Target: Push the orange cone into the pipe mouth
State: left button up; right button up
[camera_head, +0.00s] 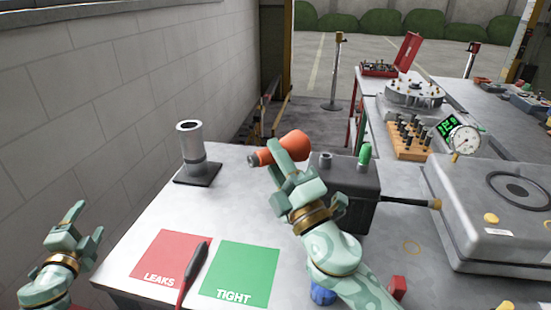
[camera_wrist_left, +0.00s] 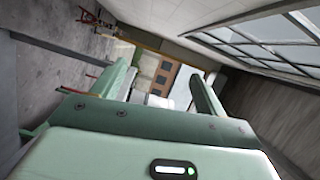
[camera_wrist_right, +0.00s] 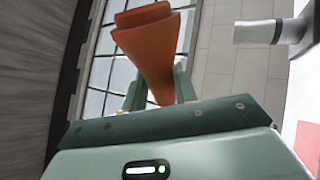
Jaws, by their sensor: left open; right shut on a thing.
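The orange cone (camera_head: 292,144) is held in my right gripper (camera_head: 282,160), lying tilted on its side above the table. In the right wrist view the cone (camera_wrist_right: 152,50) sits between the two fingers, its narrow end toward the palm. The grey pipe (camera_head: 191,147) stands upright on a dark square base at the back left of the table, its open mouth facing up. The pipe (camera_wrist_right: 258,32) also shows at the upper right of the right wrist view, apart from the cone. My left gripper (camera_head: 82,225) is open and empty, left of the table.
A red LEAKS square (camera_head: 165,250) and a green TIGHT square (camera_head: 242,262) lie at the table's front, with a dark-handled tool (camera_head: 195,265) between them. A dark box (camera_head: 352,185) with a green-topped fitting (camera_head: 365,155) stands right of the cone. A brick wall borders the left.

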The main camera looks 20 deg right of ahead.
pick_arm(q)
jog(key=s+d+r+m+h, duration=0.1)
jog(key=d+r+m+h, duration=0.4)
jog(key=d+r, duration=0.25)
jog(key=m+g+h, duration=0.8)
jog(key=m+g, duration=0.6)
jog(key=m, duration=0.5)
send_near(257, 160)
jog(key=w, duration=0.1)
jog(key=d, duration=0.3)
jog(key=w+d, duration=0.1)
jog(key=d, duration=0.5)
jog(key=shift+w+d+f, duration=0.3)
jog(key=shift+w+f, duration=0.1)
